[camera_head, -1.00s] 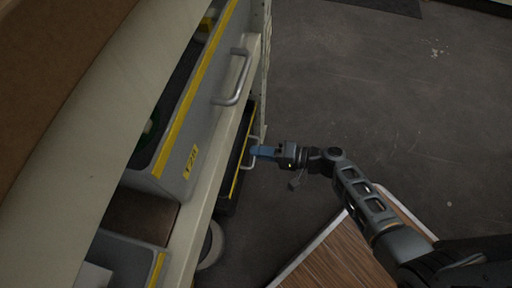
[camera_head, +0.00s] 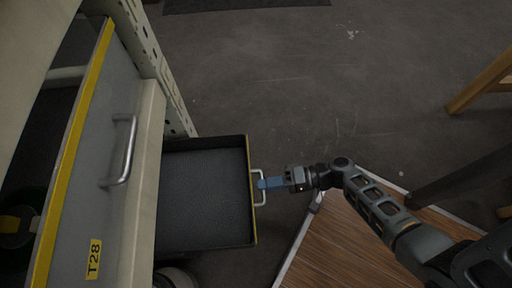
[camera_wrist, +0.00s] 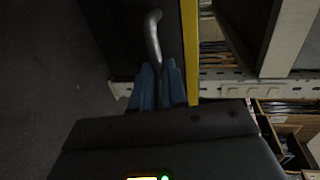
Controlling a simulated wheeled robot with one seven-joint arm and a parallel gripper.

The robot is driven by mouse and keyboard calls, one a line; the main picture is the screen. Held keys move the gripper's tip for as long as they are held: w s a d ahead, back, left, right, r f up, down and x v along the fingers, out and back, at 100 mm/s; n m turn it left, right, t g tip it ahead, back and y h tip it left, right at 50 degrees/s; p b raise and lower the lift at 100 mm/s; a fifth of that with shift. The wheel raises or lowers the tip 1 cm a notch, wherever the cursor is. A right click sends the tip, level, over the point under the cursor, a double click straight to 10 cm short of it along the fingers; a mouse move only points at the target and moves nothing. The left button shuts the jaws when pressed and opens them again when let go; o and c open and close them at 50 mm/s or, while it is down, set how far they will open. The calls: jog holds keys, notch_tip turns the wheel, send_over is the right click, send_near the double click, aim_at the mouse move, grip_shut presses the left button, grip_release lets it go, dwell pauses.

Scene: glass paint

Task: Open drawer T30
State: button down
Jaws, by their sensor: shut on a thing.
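The lower drawer (camera_head: 203,196) stands out from the cabinet, with a dark, empty inside and a yellow strip along its front edge. Its label does not show, so I cannot read its number. Its grey metal handle (camera_head: 259,201) is on the front, and the handle also shows in the wrist view (camera_wrist: 153,35). My gripper (camera_head: 264,184) is shut on this handle from the right, its blue fingers on either side of the bar. The fingers also show in the wrist view (camera_wrist: 158,84).
Drawer T28 (camera_head: 104,207), with its own handle (camera_head: 127,150), is above and to the left. A wooden board (camera_head: 345,245) lies below my arm. A wooden leg (camera_head: 480,82) stands at the right. The grey floor (camera_head: 300,70) beyond is clear.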

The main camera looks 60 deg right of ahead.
jog(key=shift+f+v, duration=0.25)
jog(key=shift+v, duration=1)
jog(key=c, duration=1.2)
grip_release()
jog(key=shift+o, duration=0.2)
jog(key=shift+d, duration=0.1)
jog(key=p+v, duration=0.1)
jog(key=v, duration=0.6)
jog(key=shift+s+d, duration=0.15)
jog(key=shift+s, duration=0.2)
